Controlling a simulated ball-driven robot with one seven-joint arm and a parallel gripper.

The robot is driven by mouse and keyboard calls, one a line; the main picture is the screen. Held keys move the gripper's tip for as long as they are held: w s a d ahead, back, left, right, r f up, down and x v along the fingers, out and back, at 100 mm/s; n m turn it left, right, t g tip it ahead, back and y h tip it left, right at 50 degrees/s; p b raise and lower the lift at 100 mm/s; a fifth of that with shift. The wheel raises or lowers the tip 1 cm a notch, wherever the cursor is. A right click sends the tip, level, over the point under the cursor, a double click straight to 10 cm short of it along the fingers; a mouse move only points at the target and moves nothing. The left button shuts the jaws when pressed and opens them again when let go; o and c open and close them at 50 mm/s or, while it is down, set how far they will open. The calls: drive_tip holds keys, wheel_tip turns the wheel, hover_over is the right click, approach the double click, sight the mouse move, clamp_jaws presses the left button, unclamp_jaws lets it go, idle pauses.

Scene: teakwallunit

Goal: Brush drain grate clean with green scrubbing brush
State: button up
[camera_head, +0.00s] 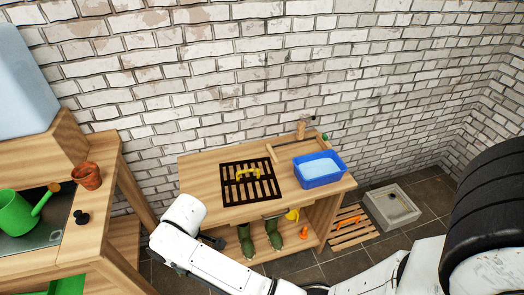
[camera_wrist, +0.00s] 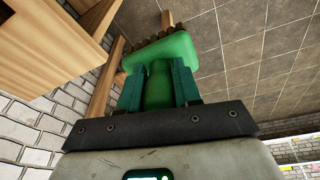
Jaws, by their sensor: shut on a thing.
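The green scrubbing brush (camera_wrist: 160,50) is in my gripper (camera_wrist: 158,78), whose two fingers close on its green handle in the wrist view. Brown bristles show at the brush's far edge. In the head view my gripper (camera_head: 212,242) is a small dark shape at the end of my white arm, low in front of the workbench; the brush cannot be made out there. The dark drain grate (camera_head: 227,193) lies flat on the workbench, left of the blue basin. A yellow handle-like piece (camera_head: 247,173) lies on the grate. My gripper is apart from the grate.
The wooden workbench (camera_head: 205,165) stands against a brick wall. A blue basin (camera_head: 320,181) with pale liquid sits at its right. Green boots (camera_head: 273,235) stand on the lower shelf. A left unit holds a green watering can (camera_head: 15,213) and clay pot (camera_head: 87,178). A stone sink (camera_head: 392,207) is at right.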

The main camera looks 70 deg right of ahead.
drive_tip(key=s+d+r+n+g+p, duration=0.1)
drive_tip(key=d+r+n, duration=0.2)
drive_tip(key=d+n, duration=0.4)
drive_tip(key=s+d+r+n+g+p, duration=0.1)
drive_tip(key=d+n, duration=0.6)
drive_tip(key=d, duration=1.6)
wheel_tip(320, 180, up, 2)
drive_tip(key=shift+s+g+p, duration=0.4)
drive_tip(key=shift+s+p, duration=0.1)
drive_tip(key=shift+p, duration=0.1)
drive_tip(key=s+d+r+n, duration=0.1)
drive_tip(key=s+d+n, duration=0.2)
drive_tip(key=d, duration=0.3)
drive_tip(key=shift+s+d+r+n+h, duration=0.3)
drive_tip(key=shift+s+d+r+n, duration=0.1)
drive_tip(key=shift+s, duration=0.4)
wheel_tip(320, 180, down, 5)
drive_tip(key=b, duration=0.4)
drive_tip(key=shift+s+d, duration=0.15)
